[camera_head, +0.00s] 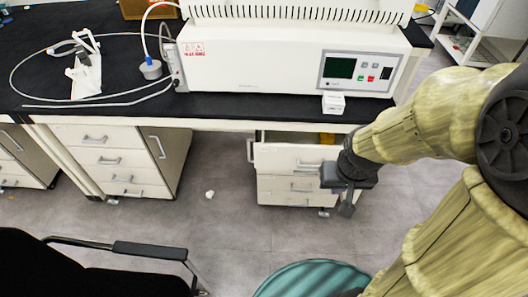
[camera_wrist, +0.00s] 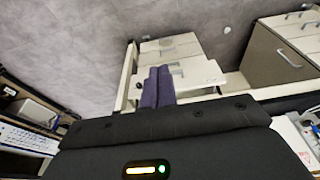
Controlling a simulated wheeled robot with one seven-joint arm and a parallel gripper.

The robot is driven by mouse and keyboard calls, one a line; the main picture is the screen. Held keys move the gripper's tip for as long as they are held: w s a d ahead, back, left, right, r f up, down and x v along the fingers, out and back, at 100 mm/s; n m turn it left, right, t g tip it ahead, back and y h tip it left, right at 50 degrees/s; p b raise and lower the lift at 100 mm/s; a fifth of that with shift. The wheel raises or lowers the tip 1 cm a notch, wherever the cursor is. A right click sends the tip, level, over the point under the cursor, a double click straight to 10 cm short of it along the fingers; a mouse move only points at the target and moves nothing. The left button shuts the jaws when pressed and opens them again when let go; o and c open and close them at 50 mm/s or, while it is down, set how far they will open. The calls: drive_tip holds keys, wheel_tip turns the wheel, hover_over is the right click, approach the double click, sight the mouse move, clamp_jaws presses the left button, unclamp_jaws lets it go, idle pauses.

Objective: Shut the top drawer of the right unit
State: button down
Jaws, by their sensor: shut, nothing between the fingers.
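The right unit (camera_head: 285,185) is a white drawer cabinet under the black-topped bench. Its top drawer (camera_head: 280,157) is pulled out, with part of its inside visible behind the front panel. My gripper (camera_head: 347,208) is at the right end of the unit, in front of its drawers, and hides part of their right side. In the wrist view, the two dark fingers of my gripper (camera_wrist: 159,72) lie side by side, shut and empty. They overlap the white top drawer (camera_wrist: 198,74) in that view; I cannot tell whether they touch it.
The left unit (camera_head: 110,160) has shut drawers and a door. A white machine (camera_head: 270,55) and a small white box (camera_head: 333,103) stand on the bench (camera_head: 240,106). A black chair (camera_head: 75,270) and a teal round seat (camera_head: 310,280) are in front.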

drive_tip(key=w+a+f+n+t+y+b, duration=0.2)
drive_tip(key=w+f+n+t+b, duration=0.2)
drive_tip(key=w+f+n+b, duration=0.8)
drive_tip(key=w+a+f+n+t+y+b, duration=0.6)
drive_tip(key=a+f+n+y+b, duration=0.4)
drive_tip(key=n, duration=0.4)
drive_tip(key=shift+w+f+n+y+b, duration=0.15)
drive_tip(key=shift+f+n+y+b, duration=0.25)
drive_tip(key=shift+f+b, duration=0.45)
